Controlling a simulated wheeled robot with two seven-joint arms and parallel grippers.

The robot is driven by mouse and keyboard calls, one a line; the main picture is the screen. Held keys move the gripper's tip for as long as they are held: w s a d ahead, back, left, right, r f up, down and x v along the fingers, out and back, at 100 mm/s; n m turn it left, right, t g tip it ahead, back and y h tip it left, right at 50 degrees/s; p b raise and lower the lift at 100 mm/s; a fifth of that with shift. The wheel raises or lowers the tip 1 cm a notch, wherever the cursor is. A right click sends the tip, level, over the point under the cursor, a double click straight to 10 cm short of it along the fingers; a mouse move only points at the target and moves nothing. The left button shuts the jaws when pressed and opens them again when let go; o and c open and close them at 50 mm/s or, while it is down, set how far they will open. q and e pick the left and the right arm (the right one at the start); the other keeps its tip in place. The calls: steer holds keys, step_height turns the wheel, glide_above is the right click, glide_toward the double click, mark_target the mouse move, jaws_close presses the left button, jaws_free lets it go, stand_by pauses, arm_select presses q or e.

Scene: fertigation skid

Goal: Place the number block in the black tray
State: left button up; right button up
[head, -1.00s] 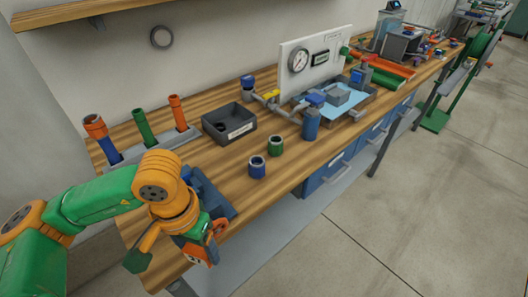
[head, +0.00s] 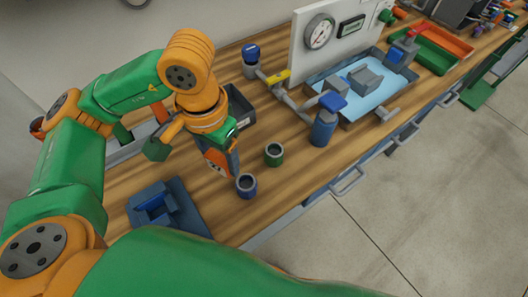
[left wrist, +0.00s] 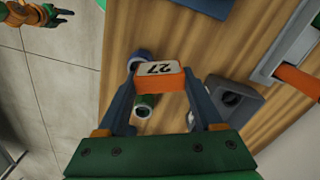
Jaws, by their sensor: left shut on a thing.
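An empty blue stand (head: 152,205) is at the near left. Pipework with a blue valve (head: 322,125) stands right of the tray. The bench between is clear.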

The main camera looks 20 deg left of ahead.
arm_select(q)
steer(key=w+d+f, duration=0.1)
steer(key=d, duration=0.1)
steer(key=w+d+f, duration=0.1)
steer(key=shift+w+d+f, duration=0.2)
steer(key=shift+d+f, duration=0.15)
steer(key=shift+d, duration=0.05)
steer(key=p, duration=0.1)
glide_above(261, 172)
step_height(261, 172, down, 4)
steer(key=shift+s+a+f, duration=0.1)
steer(key=shift+s+a, duration=0.05)
steer(key=f+p, duration=0.2)
steer(key=f, duration=0.1)
steer(key=shift+d+f, duration=0.15)
steer(key=shift+d, duration=0.05)
steer(key=shift+w+f, duration=0.2)
steer(key=shift+f, duration=0.2)
steer(key=o, duration=1.3)
steer(key=shift+o, duration=0.2)
steer(key=shift+r, duration=0.1)
arm_select(e)
steer(key=r, duration=0.3)
steer(key=shift+s+r, duration=0.2)
steer(key=shift+s, duration=0.2)
